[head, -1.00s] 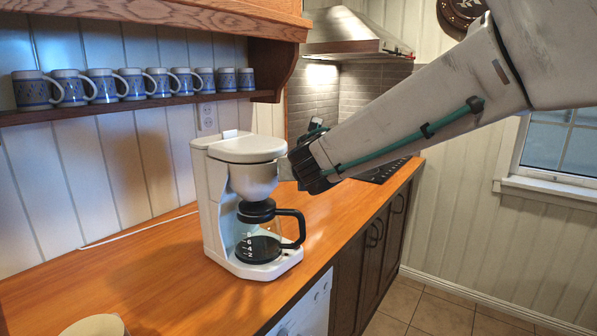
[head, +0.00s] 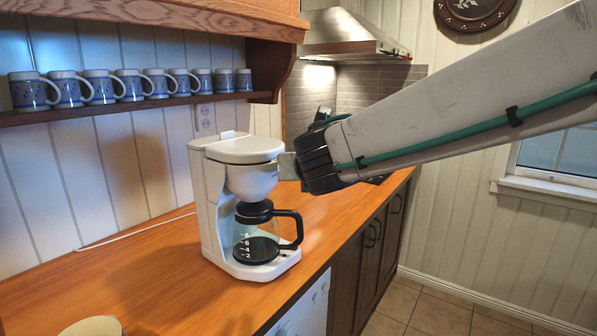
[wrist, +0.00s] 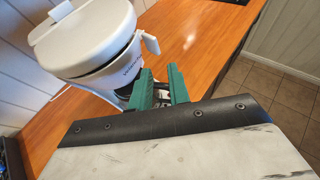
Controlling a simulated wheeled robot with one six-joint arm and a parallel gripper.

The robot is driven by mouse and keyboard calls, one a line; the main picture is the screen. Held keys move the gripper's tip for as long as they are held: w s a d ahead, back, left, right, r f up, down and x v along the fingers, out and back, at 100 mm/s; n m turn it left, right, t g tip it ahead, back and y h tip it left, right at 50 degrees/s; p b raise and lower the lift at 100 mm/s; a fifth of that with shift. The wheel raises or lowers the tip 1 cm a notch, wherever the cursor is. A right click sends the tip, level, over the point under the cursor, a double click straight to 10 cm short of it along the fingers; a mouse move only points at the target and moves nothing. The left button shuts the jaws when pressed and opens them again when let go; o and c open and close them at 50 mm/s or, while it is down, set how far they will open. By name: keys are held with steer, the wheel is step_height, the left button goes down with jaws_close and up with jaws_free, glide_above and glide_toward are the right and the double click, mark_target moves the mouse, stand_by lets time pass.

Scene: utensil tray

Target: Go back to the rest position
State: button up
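My gripper (wrist: 160,70) shows in the wrist view with its two green fingers apart and nothing visible between them. It is beside the white coffee machine (wrist: 88,40); whether it touches the machine cannot be told. In the head view my arm reaches in from the right, and its dark wrist end is just right of the coffee machine (head: 213,190), near the grey tab of the filter holder. The fingers are mostly hidden there. The glass carafe (head: 257,247) with a black handle stands upright on the machine's base, under the filter holder.
Several blue-patterned mugs (head: 100,87) stand on a wall shelf (head: 150,104) at the left. A pale cup (head: 92,326) is at the counter's near edge. The wooden counter (head: 130,275) is clear left of the machine. Floor (head: 440,312) lies open at the right.

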steer(key=s+d+f+m+g+h, duration=0.35)
steer(key=s+d+m, duration=0.25)
steer(key=d+m, duration=0.4)
steer(key=s+d+f+m+g+h, duration=0.35)
steer(key=s+d+m, duration=0.35)
steer(key=m, duration=0.5)
steer(key=s+d+f+m+g+y, duration=0.2)
steer(key=s+m+y, duration=0.1)
steer(key=s+m, duration=0.4)
steer(key=s+d+f+m+g+y, duration=0.2)
steer(key=s+m, duration=0.5)
steer(key=s, duration=0.5)
steer(key=shift+s+f+m+g+y, duration=0.25)
steer(key=shift+s+m+g+y, duration=0.15)
steer(key=shift+g, duration=0.1)
